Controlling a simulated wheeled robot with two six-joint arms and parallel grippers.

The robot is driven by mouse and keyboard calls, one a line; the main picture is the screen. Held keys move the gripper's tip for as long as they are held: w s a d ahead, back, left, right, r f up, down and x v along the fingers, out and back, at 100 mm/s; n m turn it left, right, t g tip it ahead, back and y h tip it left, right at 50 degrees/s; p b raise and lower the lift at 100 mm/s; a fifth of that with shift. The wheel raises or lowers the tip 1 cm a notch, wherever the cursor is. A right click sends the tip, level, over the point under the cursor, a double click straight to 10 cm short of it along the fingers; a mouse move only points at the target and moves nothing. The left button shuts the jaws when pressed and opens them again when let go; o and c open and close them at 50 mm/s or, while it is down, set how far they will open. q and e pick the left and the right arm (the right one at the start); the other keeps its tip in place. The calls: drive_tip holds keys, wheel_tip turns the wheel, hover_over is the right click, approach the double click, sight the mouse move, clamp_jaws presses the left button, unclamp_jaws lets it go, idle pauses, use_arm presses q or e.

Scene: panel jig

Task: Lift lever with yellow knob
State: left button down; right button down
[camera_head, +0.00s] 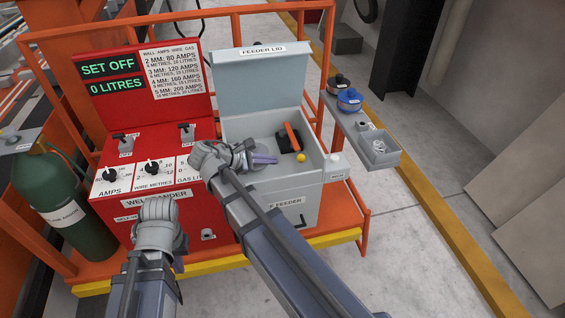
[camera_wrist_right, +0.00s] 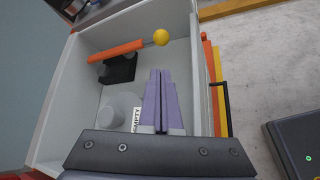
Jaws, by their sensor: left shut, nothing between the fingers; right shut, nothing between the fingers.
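The yellow knob (camera_head: 301,157) sits at the end of a short lever with an orange bar (camera_head: 293,136) inside the open grey feeder box. In the right wrist view the yellow knob (camera_wrist_right: 161,37) is just beyond my fingertips, and the orange bar (camera_wrist_right: 117,51) lies left of it over a black block. My right gripper (camera_head: 268,160) is shut and empty over the box, left of the knob in the head view. Its lilac fingers (camera_wrist_right: 160,72) are together, apart from the knob in the picture. My left gripper (camera_head: 158,208) is before the red welder; its fingertips are hidden.
The feeder lid (camera_head: 262,80) stands open behind the box. The red welder (camera_head: 150,150) with dials and switches is to the left, beside a green gas cylinder (camera_head: 62,190). A side shelf (camera_head: 350,122) holds spools on the right. The box walls (camera_wrist_right: 204,95) surround the lever.

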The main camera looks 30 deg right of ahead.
sight(301, 158)
drive_tip(key=shift+d, duration=0.1)
drive_tip(key=b+x, duration=0.4)
drive_tip(key=x, duration=0.4)
drive_tip(key=shift+d+f+b, duration=0.1)
drive_tip(key=shift+f+b, duration=0.2)
drive_tip(key=shift+b, duration=0.1)
drive_tip(key=shift+d+f, duration=0.25)
drive_tip(key=shift+d, duration=0.35)
